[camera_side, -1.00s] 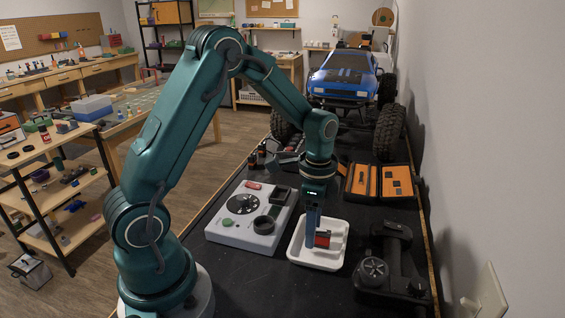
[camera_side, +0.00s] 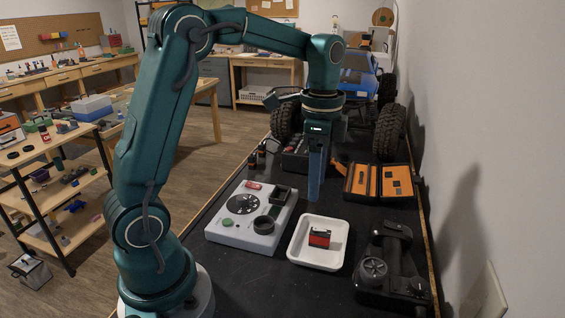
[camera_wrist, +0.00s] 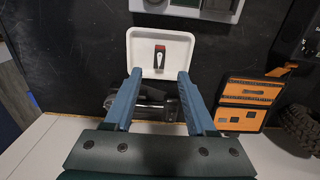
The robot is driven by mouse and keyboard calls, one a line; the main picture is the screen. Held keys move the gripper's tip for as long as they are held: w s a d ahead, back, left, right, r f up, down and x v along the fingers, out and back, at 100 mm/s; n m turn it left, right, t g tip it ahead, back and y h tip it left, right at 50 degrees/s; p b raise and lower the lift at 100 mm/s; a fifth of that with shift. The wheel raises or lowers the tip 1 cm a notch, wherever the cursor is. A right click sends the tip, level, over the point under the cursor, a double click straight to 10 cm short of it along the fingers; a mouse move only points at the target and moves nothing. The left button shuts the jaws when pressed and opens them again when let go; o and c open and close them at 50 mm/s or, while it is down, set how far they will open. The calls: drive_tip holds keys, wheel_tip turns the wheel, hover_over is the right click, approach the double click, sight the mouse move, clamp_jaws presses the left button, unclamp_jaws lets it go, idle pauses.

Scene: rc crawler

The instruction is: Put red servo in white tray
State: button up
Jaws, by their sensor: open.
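The red servo (camera_side: 319,237), with a black part on it, lies inside the white tray (camera_side: 296,253). In the wrist view the servo (camera_wrist: 160,57) sits near the middle of the white tray (camera_wrist: 136,62), clear of the walls. My gripper (camera_side: 314,197) is raised above and behind the tray in the side view. In the wrist view my gripper (camera_wrist: 159,82) shows two blue fingers spread wide with nothing between them. The fingers do not touch the servo.
A grey panel with round dials (camera_side: 237,232) stands left of the tray. A dark device with a wheel (camera_side: 388,262) is at its right. An open orange case (camera_side: 382,182) and a blue crawler (camera_side: 357,78) stand farther back. Black table surface lies bare in front of the tray.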

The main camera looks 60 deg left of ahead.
drive_tip(key=s+d+r+n+t, duration=0.1)
drive_tip(key=s+d+n+t, duration=0.1)
drive_tip(key=s, duration=0.4)
drive_tip(key=s+d+r+n+t, duration=0.1)
drive_tip(key=s+d+n+t, duration=0.2)
drive_tip(key=s+n, duration=0.4)
drive_tip(key=shift+d+t, duration=0.3)
drive_tip(key=shift+d, duration=0.3)
drive_tip(key=shift+s+r, duration=0.1)
idle(0.3)
